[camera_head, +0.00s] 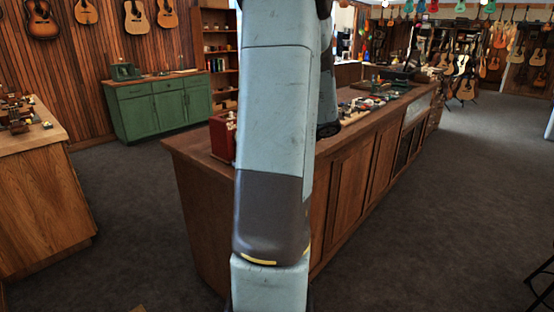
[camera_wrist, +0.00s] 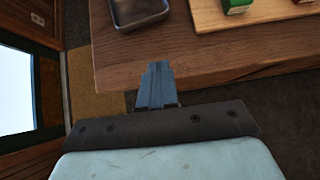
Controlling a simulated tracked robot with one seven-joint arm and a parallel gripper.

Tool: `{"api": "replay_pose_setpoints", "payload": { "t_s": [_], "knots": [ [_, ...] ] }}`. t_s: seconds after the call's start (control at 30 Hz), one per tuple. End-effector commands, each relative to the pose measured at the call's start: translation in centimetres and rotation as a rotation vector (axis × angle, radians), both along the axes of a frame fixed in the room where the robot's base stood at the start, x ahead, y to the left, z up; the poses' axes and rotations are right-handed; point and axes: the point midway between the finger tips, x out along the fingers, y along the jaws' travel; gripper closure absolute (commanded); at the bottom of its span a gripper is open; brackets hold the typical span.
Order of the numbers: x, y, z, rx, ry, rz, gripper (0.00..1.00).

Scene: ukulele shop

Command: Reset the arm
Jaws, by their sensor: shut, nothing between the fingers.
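My gripper (camera_wrist: 157,68) shows in the wrist view with its fingers together and nothing between them. It hangs over the floor by the edge of a wooden tabletop (camera_wrist: 215,50). In the head view my arm stands upright across the middle of the picture. It hides part of the long wooden counter (camera_head: 345,195), and my gripper cannot be made out there.
In the wrist view a metal tray (camera_wrist: 138,12) and a light wooden board (camera_wrist: 262,15) lie on the tabletop. In the head view a red box (camera_head: 222,136) stands on the counter. A green cabinet (camera_head: 163,108) is behind.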

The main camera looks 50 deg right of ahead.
Motion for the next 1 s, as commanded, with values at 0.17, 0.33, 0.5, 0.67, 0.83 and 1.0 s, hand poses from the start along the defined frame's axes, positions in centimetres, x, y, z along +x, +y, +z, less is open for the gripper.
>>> {"api": "replay_pose_setpoints", "payload": {
  "t_s": [0.17, 0.33, 0.5, 0.67, 0.83, 1.0],
  "knots": [
    [-1.0, 0.1, 1.2, -0.001, -0.001, 0.002, 1.0],
    [-1.3, 0.2, 1.4, 0.0, 0.0, 0.004, 1.0],
    [-1.2, 0.3, 1.5, -0.002, 0.001, 0.009, 1.0],
    [0.2, 3.2, 2.7, -0.065, 0.01, 0.131, 1.0],
    [2.6, 10.9, 5.5, -0.243, 0.032, 0.459, 1.0],
    [3.3, 19.2, 7.9, -0.457, 0.044, 0.827, 1.0]
  ]
}}
